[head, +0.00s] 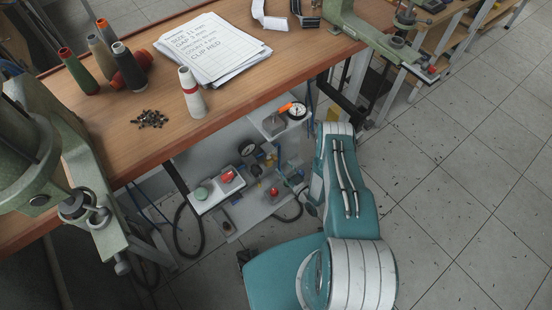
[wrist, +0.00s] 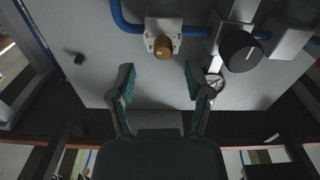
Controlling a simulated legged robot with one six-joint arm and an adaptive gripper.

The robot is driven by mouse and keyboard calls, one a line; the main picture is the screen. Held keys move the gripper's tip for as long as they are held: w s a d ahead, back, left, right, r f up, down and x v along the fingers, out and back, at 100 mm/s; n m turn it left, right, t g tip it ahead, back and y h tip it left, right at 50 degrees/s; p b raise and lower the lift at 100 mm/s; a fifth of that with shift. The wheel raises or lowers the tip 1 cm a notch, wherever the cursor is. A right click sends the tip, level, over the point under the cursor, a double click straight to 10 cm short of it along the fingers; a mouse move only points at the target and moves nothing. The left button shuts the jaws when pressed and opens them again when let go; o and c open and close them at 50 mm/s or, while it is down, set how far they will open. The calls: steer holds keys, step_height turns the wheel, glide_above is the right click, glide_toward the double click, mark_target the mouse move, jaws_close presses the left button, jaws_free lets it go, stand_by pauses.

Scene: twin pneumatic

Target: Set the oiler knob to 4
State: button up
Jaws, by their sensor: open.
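In the wrist view an amber-brown knob (wrist: 163,47) sits on a small pale block, just beyond my open gripper (wrist: 159,78). A large black knob (wrist: 240,52) with a white pointer mark is up and right of the right finger. In the head view the grey pneumatic panel (head: 212,152) is under the bench, left of my teal arm; my gripper cannot be made out there.
A round gauge (wrist: 214,83) is close to my right finger. Blue hose (wrist: 125,18) runs along the panel top. In the head view the bench (head: 110,148) overhangs the panel, with thread spools and papers (head: 213,48) on it. The floor at right is clear.

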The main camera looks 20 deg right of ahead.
mark_target(275, 160)
steer(key=x, duration=0.5)
steer(key=shift+a, duration=0.35)
steer(key=shift+w+d, duration=0.15)
jaws_close()
